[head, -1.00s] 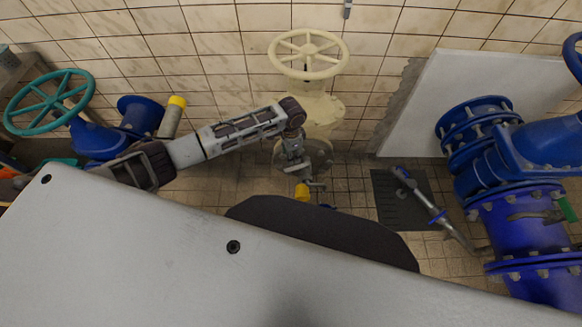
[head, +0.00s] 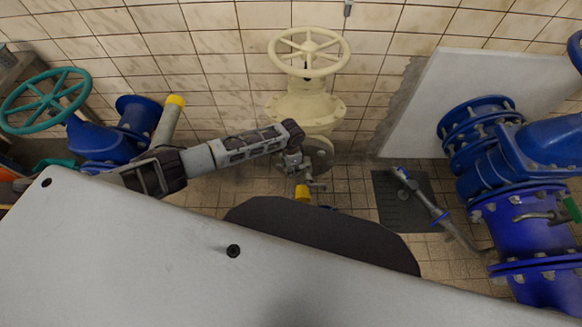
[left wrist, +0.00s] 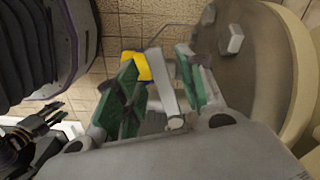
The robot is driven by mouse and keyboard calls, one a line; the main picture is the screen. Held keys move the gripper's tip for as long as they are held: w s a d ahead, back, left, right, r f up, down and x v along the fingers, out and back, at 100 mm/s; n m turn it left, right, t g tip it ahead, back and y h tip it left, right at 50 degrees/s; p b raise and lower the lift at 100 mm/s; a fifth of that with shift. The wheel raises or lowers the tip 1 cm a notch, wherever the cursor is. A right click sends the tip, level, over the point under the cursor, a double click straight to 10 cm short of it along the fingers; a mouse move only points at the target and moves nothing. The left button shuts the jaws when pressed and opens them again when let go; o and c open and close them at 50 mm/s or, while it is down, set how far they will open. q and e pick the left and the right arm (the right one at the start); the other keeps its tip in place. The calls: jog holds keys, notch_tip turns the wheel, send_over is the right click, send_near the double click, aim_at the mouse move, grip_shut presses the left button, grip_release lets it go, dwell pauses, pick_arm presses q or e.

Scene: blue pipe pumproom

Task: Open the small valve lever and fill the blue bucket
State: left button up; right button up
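My left gripper (head: 299,171) is low in front of the cream valve, at the middle of the head view. In the left wrist view its two green-padded fingers (left wrist: 158,92) stand apart. A pale grey bar, which looks like the small valve lever (left wrist: 164,78), lies between them; I cannot tell whether a pad touches it. A yellow piece (head: 302,192) shows just below the gripper, and beyond the fingers in the left wrist view (left wrist: 137,66). A small blue patch (head: 327,207) behind my body may be the bucket; most of it is hidden.
The cream valve (head: 309,107) with its handwheel stands against the tiled wall. A teal handwheel (head: 45,100) and blue pipework are at left. Large blue pipes (head: 520,215) stand at right. A blue-and-grey tool-like object (head: 430,205) lies over a dark floor plate (head: 390,203).

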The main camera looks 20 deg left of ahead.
pick_arm(q)
jog(key=shift+c, duration=0.5)
grip_shut()
pick_arm(e)
jog(key=shift+s, duration=0.25)
pick_arm(q)
jog(key=shift+s+d+r+p, duration=0.1)
jog(key=shift+d+p, duration=0.05)
jog(key=shift+p, duration=0.3)
jog(key=shift+s+d+n+p, duration=0.15)
jog(key=shift+s+n+p, duration=0.05)
jog(key=shift+n+p, duration=0.5)
pick_arm(e)
jog(key=shift+s+d+f, duration=0.1)
jog(key=shift+s+d, duration=0.3)
jog(key=shift+s, duration=0.25)
jog(key=shift+s+d+f, duration=0.1)
jog(key=shift+s+d, duration=0.25)
jog(key=shift+s, duration=0.3)
jog(key=shift+s+d+f, duration=0.1)
jog(key=shift+s+d, duration=0.3)
jog(key=shift+s, duration=0.25)
pick_arm(q)
jog(key=shift+o, duration=0.5)
grip_release()
